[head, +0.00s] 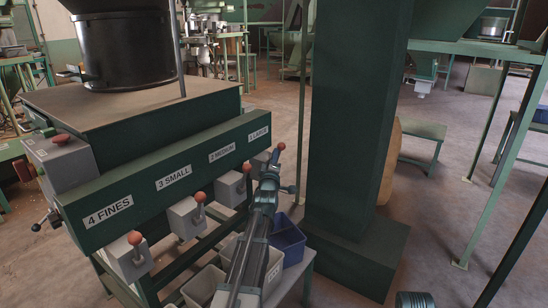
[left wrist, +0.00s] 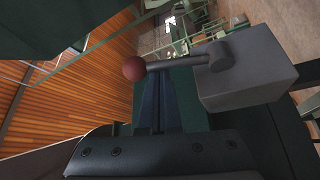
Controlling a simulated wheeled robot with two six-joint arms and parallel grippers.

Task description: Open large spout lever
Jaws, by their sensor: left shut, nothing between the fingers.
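The large spout lever has a red ball knob (head: 281,146) and sits at the far right end of the green label beam, by the "1 LARGE" sign (head: 259,133). In the left wrist view, its red knob (left wrist: 134,68) and grey lever arm (left wrist: 185,61) stick out leftward from a grey spout box (left wrist: 245,75). My left gripper (head: 270,168) is shut and empty, close to this lever. In the left wrist view its fingers (left wrist: 158,90) point at the lever arm just right of the knob; whether they touch cannot be told. My right gripper is not in view.
Levers with orange-red knobs stand at the medium (head: 247,168), small (head: 200,197) and fines (head: 134,237) spouts. A blue bin (head: 288,242) and pale bins (head: 205,287) sit below. A thick green column (head: 355,120) stands right of the lever.

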